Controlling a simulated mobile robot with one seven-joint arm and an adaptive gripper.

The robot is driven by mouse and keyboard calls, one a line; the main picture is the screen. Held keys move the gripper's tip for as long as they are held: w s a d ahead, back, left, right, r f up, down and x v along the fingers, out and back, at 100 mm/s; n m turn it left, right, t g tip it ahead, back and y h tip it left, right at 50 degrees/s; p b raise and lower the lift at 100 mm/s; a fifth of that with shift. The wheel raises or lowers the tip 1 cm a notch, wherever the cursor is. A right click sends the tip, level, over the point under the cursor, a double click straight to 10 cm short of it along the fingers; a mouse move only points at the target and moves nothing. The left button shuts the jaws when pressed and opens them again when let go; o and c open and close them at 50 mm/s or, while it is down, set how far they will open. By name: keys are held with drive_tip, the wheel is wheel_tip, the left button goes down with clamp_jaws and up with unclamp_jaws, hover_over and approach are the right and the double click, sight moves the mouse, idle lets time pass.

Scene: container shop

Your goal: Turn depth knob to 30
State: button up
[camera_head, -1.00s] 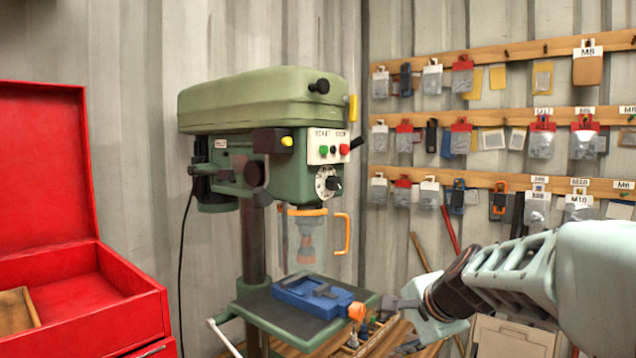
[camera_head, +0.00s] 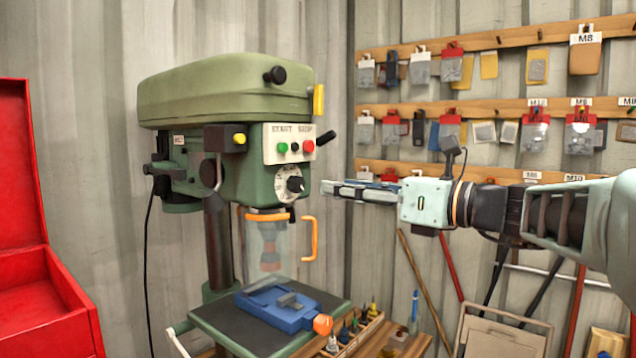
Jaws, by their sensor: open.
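The depth knob is a white dial (camera_head: 288,184) with a black pointer knob (camera_head: 295,184) on the front of the green drill press (camera_head: 225,110), under the start and stop panel. The dial's marks are too small to read. My gripper (camera_head: 325,187) is raised level with the dial, just to its right, with its fingers pointing left at it. The fingers are open, seen nearly edge-on. They look empty, and a small gap shows between the fingertips and the knob.
A clear guard with an orange handle (camera_head: 311,238) hangs below the dial. A blue vise (camera_head: 278,308) sits on the drill table. A black lever (camera_head: 325,138) sticks out above my gripper. Bags of hardware hang on the wall behind, and a red toolbox (camera_head: 40,300) stands at left.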

sight(300, 184)
drive_tip(key=p+x, duration=0.1)
drive_tip(key=x, duration=0.9)
drive_tip(key=shift+w+a+p, duration=0.15)
drive_tip(key=shift+w+p, duration=0.05)
drive_tip(key=shift+p, duration=0.15)
drive_tip(key=shift+c, duration=0.2)
clamp_jaws()
drive_tip(key=shift+f+b, duration=0.15)
drive_tip(key=shift+b, duration=0.2)
